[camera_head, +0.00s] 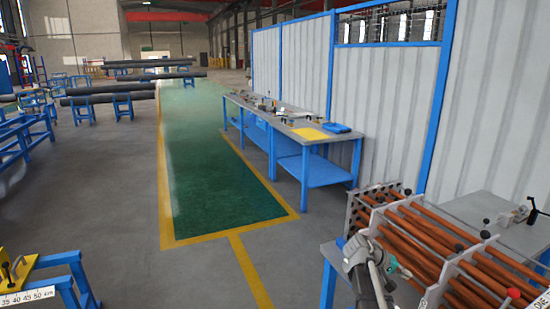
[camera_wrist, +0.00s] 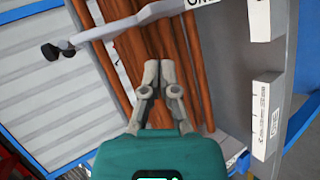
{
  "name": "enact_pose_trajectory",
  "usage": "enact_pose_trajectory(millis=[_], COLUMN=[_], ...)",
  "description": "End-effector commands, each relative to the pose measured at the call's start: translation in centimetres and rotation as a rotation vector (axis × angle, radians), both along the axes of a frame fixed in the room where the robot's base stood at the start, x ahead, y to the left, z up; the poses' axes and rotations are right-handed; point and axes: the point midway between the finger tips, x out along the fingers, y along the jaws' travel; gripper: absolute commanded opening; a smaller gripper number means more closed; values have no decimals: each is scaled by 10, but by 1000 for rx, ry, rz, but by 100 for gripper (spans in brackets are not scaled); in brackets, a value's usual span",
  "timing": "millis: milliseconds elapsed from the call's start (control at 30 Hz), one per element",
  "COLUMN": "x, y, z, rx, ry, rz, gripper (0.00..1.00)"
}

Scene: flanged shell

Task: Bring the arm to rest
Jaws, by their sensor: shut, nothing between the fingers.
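My gripper (camera_wrist: 158,66) shows in the wrist view with its two grey fingers together and nothing between them. Behind the fingertips run several copper-brown tubes (camera_wrist: 133,50) of a tube bundle; I cannot tell how far the fingers are from them. In the head view my arm reaches in at the bottom right, beside the left end of the bundle. There the tubes (camera_head: 425,228) lie between grey support plates (camera_head: 437,288). The gripper's fingers are hard to make out in the head view.
A blue workbench (camera_head: 313,170) with tools and a yellow sheet stands along the corrugated wall (camera_head: 395,110). A green walkway (camera_head: 215,185) with yellow edges runs down the hall. A blue stand (camera_head: 60,285) is at the lower left. Grey floor between them is clear.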

Motion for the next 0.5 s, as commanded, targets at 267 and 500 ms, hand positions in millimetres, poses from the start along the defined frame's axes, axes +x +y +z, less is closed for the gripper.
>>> enact_pose_trajectory(millis=[267,500], x=[-43,-79], y=[70,137], z=[-45,-71], rx=[340,632], ry=[-21,-26], rz=[27,50], gripper=[0,0])
